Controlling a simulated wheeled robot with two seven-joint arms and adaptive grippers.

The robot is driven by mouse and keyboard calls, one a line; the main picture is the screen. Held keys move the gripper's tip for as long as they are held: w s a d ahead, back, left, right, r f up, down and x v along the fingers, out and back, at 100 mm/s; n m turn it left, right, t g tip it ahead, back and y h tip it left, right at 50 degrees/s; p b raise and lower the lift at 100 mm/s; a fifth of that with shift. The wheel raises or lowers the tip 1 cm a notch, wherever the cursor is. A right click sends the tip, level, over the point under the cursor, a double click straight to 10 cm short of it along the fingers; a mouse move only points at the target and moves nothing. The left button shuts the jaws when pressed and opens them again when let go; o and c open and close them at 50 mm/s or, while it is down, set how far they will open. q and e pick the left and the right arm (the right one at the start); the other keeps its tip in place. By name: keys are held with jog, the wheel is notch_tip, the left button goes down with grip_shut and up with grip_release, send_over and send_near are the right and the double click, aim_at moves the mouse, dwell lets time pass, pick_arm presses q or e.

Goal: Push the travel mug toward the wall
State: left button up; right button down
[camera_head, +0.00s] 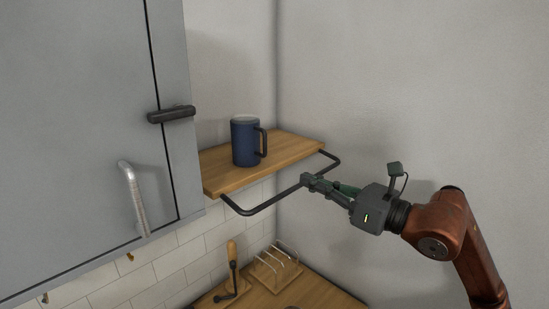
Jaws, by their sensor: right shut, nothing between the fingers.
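The travel mug (246,144) is dark blue with a pale lid and a black handle on its right side. It stands upright on a wooden wall shelf (290,147), near the shelf's middle. My right gripper (308,180) is shut and empty. It is in front of the shelf, to the right of and lower than the mug in the picture, apart from it. Its fingertips overlap the black rail (262,209) below the shelf edge; I cannot tell whether they touch. My left gripper is not in view.
A grey cabinet (80,120) with a black latch (171,114) and a metal handle (134,198) stands left of the shelf. Below, a counter (316,294) holds a wooden rack (275,267) and a wood-handled tool (232,262). Bare wall (420,90) lies behind and right.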

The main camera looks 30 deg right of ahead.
pick_arm(q)
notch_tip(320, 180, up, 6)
jog(key=p, duration=0.6)
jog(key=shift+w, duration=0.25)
pick_arm(e)
jog(key=w+a+r+h, duration=0.1)
jog(key=w+a, duration=0.1)
jog(key=w, duration=1.1)
jog(key=shift+a+h, duration=0.15)
jog(key=shift+h, duration=0.15)
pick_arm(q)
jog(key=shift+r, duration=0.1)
pick_arm(e)
jog(key=shift+w+r, duration=0.1)
jog(key=shift+w, duration=0.1)
